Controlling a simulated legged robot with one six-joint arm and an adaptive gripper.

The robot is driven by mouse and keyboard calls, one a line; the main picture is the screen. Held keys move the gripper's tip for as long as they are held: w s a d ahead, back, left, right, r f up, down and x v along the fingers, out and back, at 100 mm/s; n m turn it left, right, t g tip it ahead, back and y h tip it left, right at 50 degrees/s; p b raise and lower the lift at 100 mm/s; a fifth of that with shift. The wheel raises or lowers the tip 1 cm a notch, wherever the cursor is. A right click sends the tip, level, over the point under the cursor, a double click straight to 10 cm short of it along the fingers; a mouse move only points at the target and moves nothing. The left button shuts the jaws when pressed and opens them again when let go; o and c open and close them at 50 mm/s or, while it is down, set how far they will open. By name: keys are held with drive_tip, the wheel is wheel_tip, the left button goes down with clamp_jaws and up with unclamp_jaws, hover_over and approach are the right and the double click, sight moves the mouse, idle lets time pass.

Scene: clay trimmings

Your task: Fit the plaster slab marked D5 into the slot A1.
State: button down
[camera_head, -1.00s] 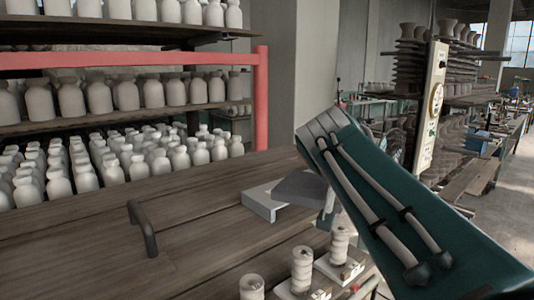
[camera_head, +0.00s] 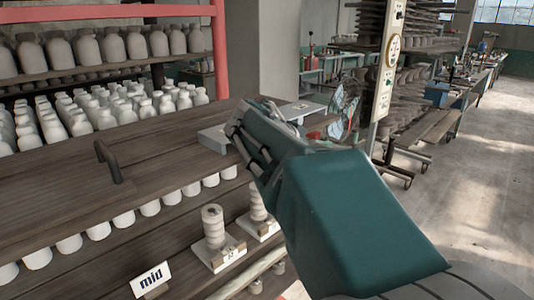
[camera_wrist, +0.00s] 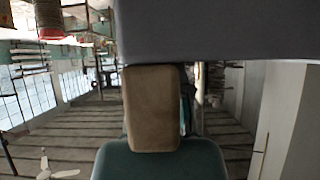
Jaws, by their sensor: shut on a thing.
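My gripper (camera_wrist: 153,108) shows in the wrist view as a tan pad on a teal finger. It is shut on a plain grey slab (camera_wrist: 225,30) that fills the top of that view. I see no mark on its visible face, so I cannot read D5. A pale block (camera_head: 214,138) lies at the bench edge, left of the arm. No slot marked A1 is legible.
The wooden bench (camera_head: 60,190) has a dark handle (camera_head: 108,162) and is otherwise mostly bare. Below it stand white bottles, ribbed spools (camera_head: 213,227) on square bases and a "mid" sign (camera_head: 151,281). A red post (camera_head: 219,50) rises behind. Open floor lies right.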

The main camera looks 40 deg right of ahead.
drive_tip(key=shift+w+a, duration=0.2)
drive_tip(key=shift+w, duration=0.5)
drive_tip(key=shift+w+a, duration=0.15)
drive_tip(key=shift+w, duration=1.85)
drive_tip(key=shift+r, duration=0.1)
drive_tip(key=shift+w+a, duration=0.15)
drive_tip(key=shift+w, duration=1.7)
drive_tip(key=shift+w+a, duration=0.15)
drive_tip(key=shift+w, duration=1.65)
drive_tip(key=shift+w+a, duration=0.15)
drive_tip(key=shift+w, duration=1.7)
drive_tip(key=shift+c, duration=2.4)
unclamp_jaws()
